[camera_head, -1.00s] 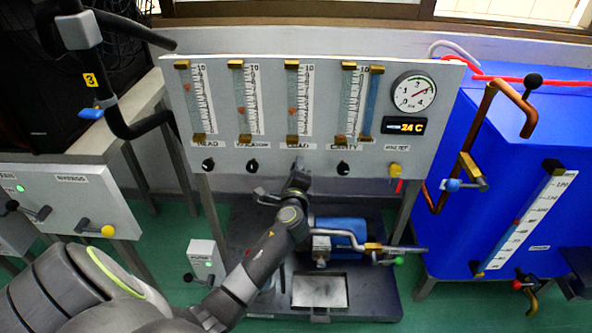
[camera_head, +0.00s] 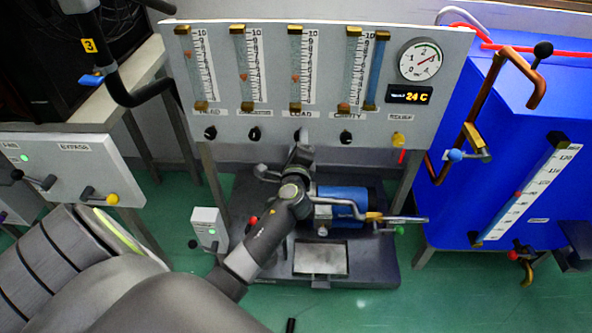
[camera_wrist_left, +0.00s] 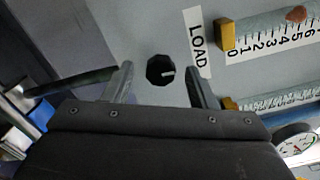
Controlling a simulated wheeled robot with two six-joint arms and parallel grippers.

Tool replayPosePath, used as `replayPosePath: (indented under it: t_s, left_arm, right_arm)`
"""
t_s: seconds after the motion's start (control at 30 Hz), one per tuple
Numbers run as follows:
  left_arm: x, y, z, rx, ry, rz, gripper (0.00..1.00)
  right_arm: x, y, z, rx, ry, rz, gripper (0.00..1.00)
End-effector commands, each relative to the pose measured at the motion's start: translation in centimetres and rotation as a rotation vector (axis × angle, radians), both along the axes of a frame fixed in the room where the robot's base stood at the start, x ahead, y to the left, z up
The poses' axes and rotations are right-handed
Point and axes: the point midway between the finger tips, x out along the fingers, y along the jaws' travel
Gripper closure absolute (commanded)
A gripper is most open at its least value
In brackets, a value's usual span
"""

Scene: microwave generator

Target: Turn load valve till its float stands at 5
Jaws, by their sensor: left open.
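The load valve (camera_wrist_left: 160,70) is a dark faceted knob with a white mark, beside the LOAD label (camera_wrist_left: 198,45) in the left wrist view. My left gripper (camera_wrist_left: 161,83) is open, with one finger on each side of the knob; whether they touch it I cannot tell. In the head view my left gripper (camera_head: 299,152) is below the LOAD label and hides part of the valve. The load float (camera_head: 296,78) is reddish and stands somewhat below mid-scale in the head view. In the left wrist view the float (camera_wrist_left: 297,14) appears near the 5, seen at a slant. My right gripper is not in view.
Similar black knobs stand on both sides: one to the left (camera_head: 254,133) and the cavity knob (camera_head: 346,138) to the right. A yellow knob (camera_head: 397,139) is farther right. A blue tank (camera_head: 500,195) with copper pipes stands at the right. Below the panel is a blue cylinder (camera_head: 342,200).

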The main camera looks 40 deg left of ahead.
Motion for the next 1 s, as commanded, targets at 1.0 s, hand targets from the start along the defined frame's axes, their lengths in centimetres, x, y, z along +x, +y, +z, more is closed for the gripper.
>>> replayPosePath:
  t_s: [1.0]
  left_arm:
    - [-12.6, -7.7, 0.0, 0.0, 0.001, 0.0, 0.48]
  right_arm:
    - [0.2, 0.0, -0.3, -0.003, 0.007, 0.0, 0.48]
